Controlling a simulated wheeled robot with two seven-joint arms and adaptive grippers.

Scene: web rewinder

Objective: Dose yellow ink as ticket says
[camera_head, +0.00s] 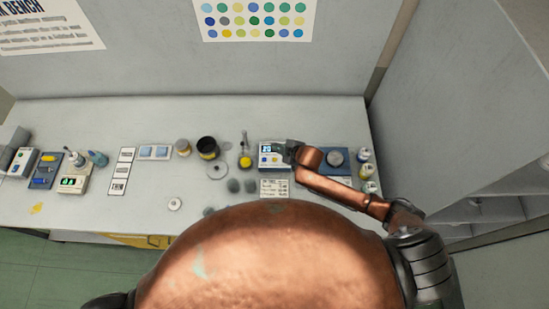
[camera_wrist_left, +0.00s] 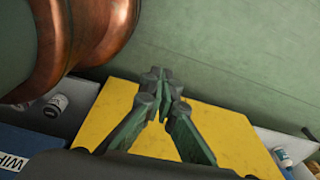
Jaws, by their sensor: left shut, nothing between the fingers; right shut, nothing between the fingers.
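A small white ticket (camera_head: 274,188) with print too small to read lies in front of a white-and-blue device (camera_head: 269,161) with a lit display. A dark open pot (camera_head: 207,147) with a yellow band stands left of it. A small yellow-based item (camera_head: 245,162) with an upright stem stands between them. I cannot tell which holds the yellow ink. My right gripper (camera_head: 284,147) is at the device's right side, shut and empty; whether it touches is unclear. My left gripper (camera_wrist_left: 158,76) is shut and empty in the left wrist view, in front of a yellow surface (camera_wrist_left: 222,132).
A blue pad with a round grey piece (camera_head: 335,157) and several small bottles (camera_head: 366,170) stand at the right. A second display device (camera_head: 73,181) and blue tray (camera_head: 46,170) are at the left. The front left bench is mostly clear. My copper body hides the front middle.

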